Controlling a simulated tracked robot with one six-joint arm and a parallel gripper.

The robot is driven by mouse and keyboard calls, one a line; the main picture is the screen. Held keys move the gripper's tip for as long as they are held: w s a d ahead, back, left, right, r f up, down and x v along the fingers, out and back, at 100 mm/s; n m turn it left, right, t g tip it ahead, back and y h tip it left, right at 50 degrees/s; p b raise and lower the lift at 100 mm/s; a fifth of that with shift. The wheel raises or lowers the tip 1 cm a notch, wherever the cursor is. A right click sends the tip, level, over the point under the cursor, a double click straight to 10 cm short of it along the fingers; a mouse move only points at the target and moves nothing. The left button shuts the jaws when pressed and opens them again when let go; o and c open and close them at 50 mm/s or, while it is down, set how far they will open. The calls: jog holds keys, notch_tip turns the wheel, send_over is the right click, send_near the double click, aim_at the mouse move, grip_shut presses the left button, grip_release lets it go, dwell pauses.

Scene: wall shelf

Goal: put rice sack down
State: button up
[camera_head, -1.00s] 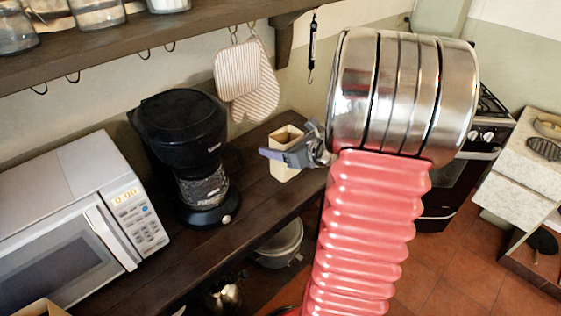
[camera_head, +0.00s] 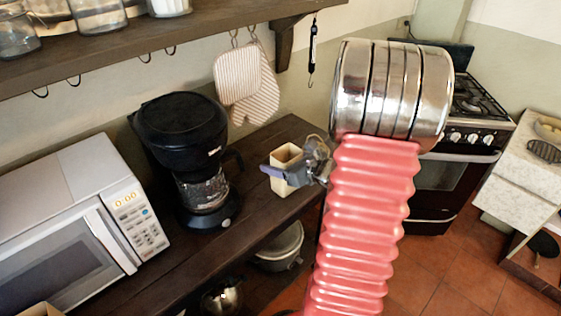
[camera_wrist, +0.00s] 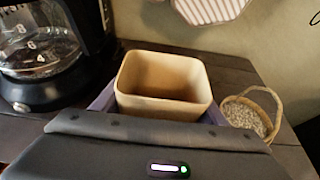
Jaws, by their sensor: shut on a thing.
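My gripper (camera_head: 290,175) has purple fingers and is shut on a beige, open-topped square box (camera_head: 288,158). In the wrist view the box (camera_wrist: 165,80) stands upright between the purple fingers, and its inside looks empty. The box is over the dark wooden counter; I cannot tell whether its base touches. A small tan sack or basket of pale, rice-like grains with a looped handle (camera_wrist: 245,115) stands on the counter right of the box in the wrist view. In the head view it is mostly hidden behind my gripper.
A black coffee maker (camera_head: 190,150) and a white microwave (camera_head: 75,225) stand left on the counter (camera_head: 240,225). Pots sit on a lower shelf. Oven mitts (camera_head: 245,85) hang on the wall under the upper shelf (camera_head: 180,35). A stove (camera_head: 455,150) is at right.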

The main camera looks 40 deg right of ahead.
jog(key=o, duration=1.4)
jog(key=shift+s+r, duration=0.2)
jog(key=shift+s, duration=0.1)
jog(key=v, duration=1.1)
jog(key=shift+s, duration=0.2)
